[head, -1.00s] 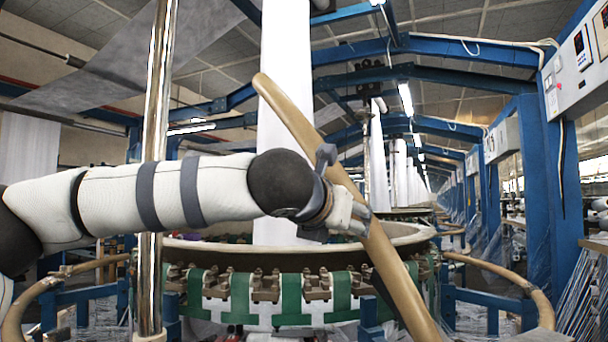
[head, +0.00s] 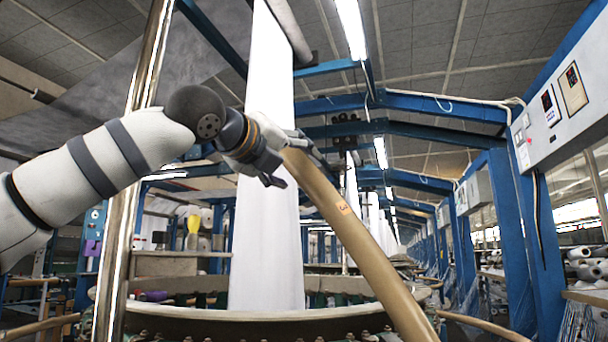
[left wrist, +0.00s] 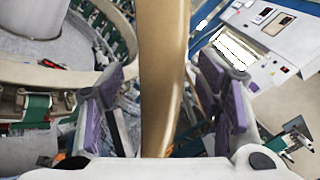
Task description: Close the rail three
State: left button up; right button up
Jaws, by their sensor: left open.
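Rail three (head: 350,219) is a tan curved bar marked with an orange 3. It stands raised and tilted, its upper end at the middle of the head view and its lower part running down to the right in front of the loom. My left gripper (head: 294,160) is at the rail's upper end. In the left wrist view the rail (left wrist: 160,60) runs between the two purple-padded fingers of the left gripper (left wrist: 168,85), which are apart, with gaps visible on both sides. My right gripper is in neither view.
The circular loom's ring (head: 260,320) lies below and behind the rail, with a white fabric column (head: 265,240) rising from it. A shiny metal post (head: 135,170) stands at the left. Blue posts (head: 535,260) and a control panel (head: 560,100) are at the right. Lower tan rails (head: 480,325) flank the loom.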

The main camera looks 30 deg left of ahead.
pick_arm(q)
jog(key=w, duration=0.3)
jog(key=shift+w, duration=0.25)
jog(key=shift+a, duration=0.1)
jog(key=shift+c, duration=0.3)
grip_shut()
